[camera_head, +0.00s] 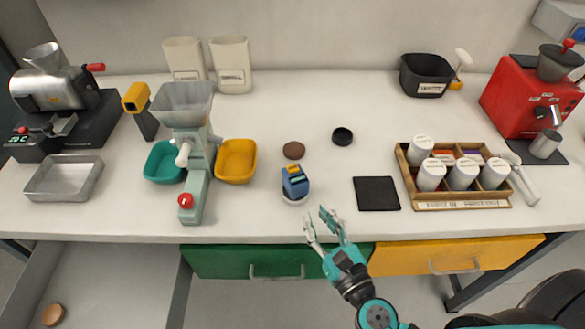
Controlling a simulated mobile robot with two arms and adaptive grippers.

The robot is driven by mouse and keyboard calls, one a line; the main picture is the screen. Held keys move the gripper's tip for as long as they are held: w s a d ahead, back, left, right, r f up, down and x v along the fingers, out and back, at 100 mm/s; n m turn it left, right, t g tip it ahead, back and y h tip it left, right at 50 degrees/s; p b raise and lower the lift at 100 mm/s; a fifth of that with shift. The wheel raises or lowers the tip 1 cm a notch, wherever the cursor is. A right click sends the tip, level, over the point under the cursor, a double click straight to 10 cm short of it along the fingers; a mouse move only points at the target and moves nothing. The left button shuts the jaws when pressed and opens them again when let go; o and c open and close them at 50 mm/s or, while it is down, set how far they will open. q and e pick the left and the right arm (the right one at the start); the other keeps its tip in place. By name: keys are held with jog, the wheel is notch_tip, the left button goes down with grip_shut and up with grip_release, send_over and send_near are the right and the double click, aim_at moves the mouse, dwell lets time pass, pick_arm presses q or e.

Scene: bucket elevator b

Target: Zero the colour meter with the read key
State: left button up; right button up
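The colour meter seems to be the small blue device (295,183) with a dark top and yellow and light bands. It stands upright on a round white base (295,200) near the front middle of the bench. Its read key is too small to make out. My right gripper (316,212) is in front of and slightly right of the meter, near the bench's front edge. Its two teal-and-grey fingers are apart with nothing between them, and it does not appear to touch the meter. My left gripper is out of view.
Behind the meter lie a brown disc (294,150) and a black ring-like cap (342,136). A black mat (377,193) lies to the right, beside a wooden box (463,205) of white jars. A grinder (190,145) with teal and yellow trays stands left. The drawer at lower left (90,290) is open.

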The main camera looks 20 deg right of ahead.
grip_shut()
dwell(1.1)
